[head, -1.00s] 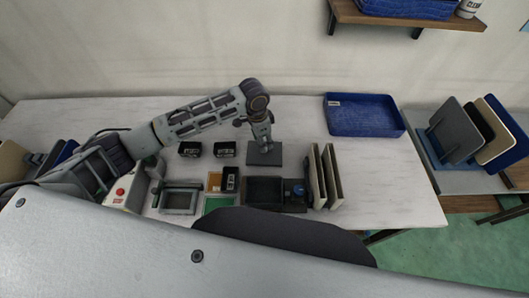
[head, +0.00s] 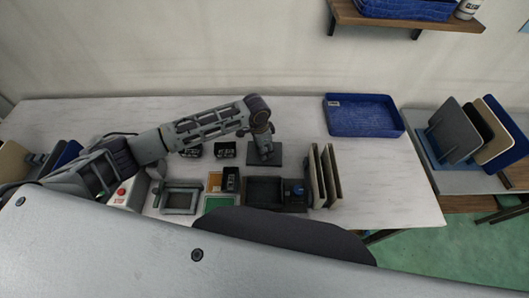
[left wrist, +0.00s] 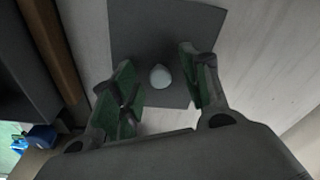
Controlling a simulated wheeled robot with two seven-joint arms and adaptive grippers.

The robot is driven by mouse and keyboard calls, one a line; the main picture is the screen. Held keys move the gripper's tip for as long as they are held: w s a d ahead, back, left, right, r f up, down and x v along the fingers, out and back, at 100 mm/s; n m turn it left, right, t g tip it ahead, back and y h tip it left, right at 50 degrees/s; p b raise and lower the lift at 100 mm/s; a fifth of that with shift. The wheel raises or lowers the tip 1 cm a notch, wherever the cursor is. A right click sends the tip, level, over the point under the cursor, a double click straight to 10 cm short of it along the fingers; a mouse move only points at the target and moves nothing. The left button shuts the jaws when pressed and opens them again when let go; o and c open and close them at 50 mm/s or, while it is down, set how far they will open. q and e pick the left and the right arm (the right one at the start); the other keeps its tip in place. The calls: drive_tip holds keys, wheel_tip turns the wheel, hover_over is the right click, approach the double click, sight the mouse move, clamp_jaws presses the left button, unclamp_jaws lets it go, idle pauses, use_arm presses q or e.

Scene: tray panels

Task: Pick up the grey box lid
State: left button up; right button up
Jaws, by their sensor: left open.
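The grey box lid (head: 277,157) is a flat dark grey square lying on the white table, near its middle. In the left wrist view the lid (left wrist: 160,30) has a pale round knob (left wrist: 160,77) at its centre. My left gripper (head: 265,151) is over the lid, pointing down. In the left wrist view its two green-padded fingers (left wrist: 164,92) are open, one on each side of the knob, with gaps between. Whether the fingertips are level with the knob I cannot tell. My right gripper is not in view.
A dark open box (head: 265,190) is in front of the lid, with upright panels (head: 327,177) to its right. Small black bins (head: 226,149) are left of the lid. A blue tray (head: 364,130) is at the back right. The table between tray and lid is clear.

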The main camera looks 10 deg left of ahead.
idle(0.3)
use_arm(q)
clamp_jaws()
drive_tip(key=shift+r, duration=0.15)
wheel_tip(320, 180, up, 10)
drive_tip(key=shift+b, duration=0.3)
idle(0.6)
idle(0.5)
